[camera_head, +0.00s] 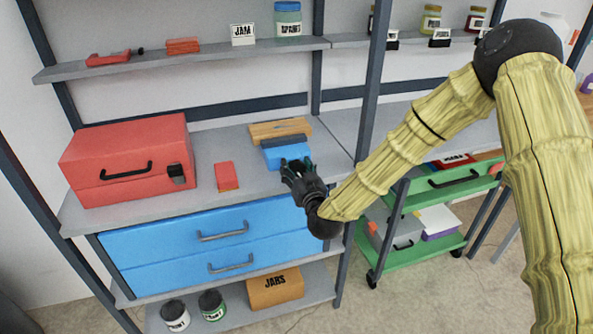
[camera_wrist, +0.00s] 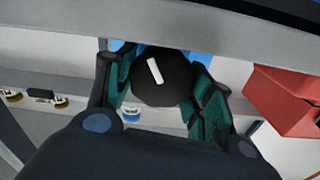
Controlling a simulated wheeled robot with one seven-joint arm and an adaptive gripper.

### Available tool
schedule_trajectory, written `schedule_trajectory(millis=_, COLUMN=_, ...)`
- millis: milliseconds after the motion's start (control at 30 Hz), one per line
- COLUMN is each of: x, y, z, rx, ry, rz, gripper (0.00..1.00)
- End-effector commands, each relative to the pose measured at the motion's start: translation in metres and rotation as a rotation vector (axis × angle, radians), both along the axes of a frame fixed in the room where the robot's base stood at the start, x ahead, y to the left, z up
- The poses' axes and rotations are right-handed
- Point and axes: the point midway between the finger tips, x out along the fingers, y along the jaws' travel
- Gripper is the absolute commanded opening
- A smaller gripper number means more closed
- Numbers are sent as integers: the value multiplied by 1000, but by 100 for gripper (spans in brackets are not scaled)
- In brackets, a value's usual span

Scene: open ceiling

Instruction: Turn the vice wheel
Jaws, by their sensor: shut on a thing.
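The vice (camera_head: 287,153) is blue with a dark grey bar on top. It stands near the front right of the grey workbench, beside the table's front edge. Its wheel (camera_wrist: 158,78) is round and black with a short white mark, tilted a little in the wrist view. My gripper (camera_wrist: 162,88) has its dark green fingers on either side of the wheel and is shut on it. Bits of the blue vice show behind the wheel in the wrist view.
A red toolbox (camera_head: 128,160) and a small red-orange block (camera_head: 227,176) stand left of the vice. A wooden block (camera_head: 280,130) lies behind it. Blue drawers (camera_head: 210,245) are below the bench. A green cart (camera_head: 440,190) stands to the right.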

Motion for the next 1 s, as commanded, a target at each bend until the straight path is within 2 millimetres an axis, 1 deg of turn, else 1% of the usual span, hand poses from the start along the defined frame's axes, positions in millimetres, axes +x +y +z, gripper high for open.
schedule_trajectory(millis=167, x=0, y=-1, z=1, rx=-1, ry=0, rz=-1, gripper=29)
schedule_trajectory(millis=200, x=0, y=-1, z=1, rx=-1, ry=0, rz=-1, gripper=56)
schedule_trajectory(millis=300, x=0, y=-1, z=0, rx=-1, ry=0, rz=-1, gripper=73)
schedule_trajectory(millis=600, x=0, y=0, z=0, rx=-2, ry=-1, rz=0, gripper=73)
schedule_trajectory(millis=733, x=-5, y=-1, z=0, rx=-3, ry=1, rz=0, gripper=73)
schedule_trajectory(millis=867, x=-18, y=-6, z=0, rx=-3, ry=1, rz=0, gripper=73)
schedule_trajectory(millis=1000, x=-42, y=-14, z=0, rx=-3, ry=2, rz=0, gripper=73)
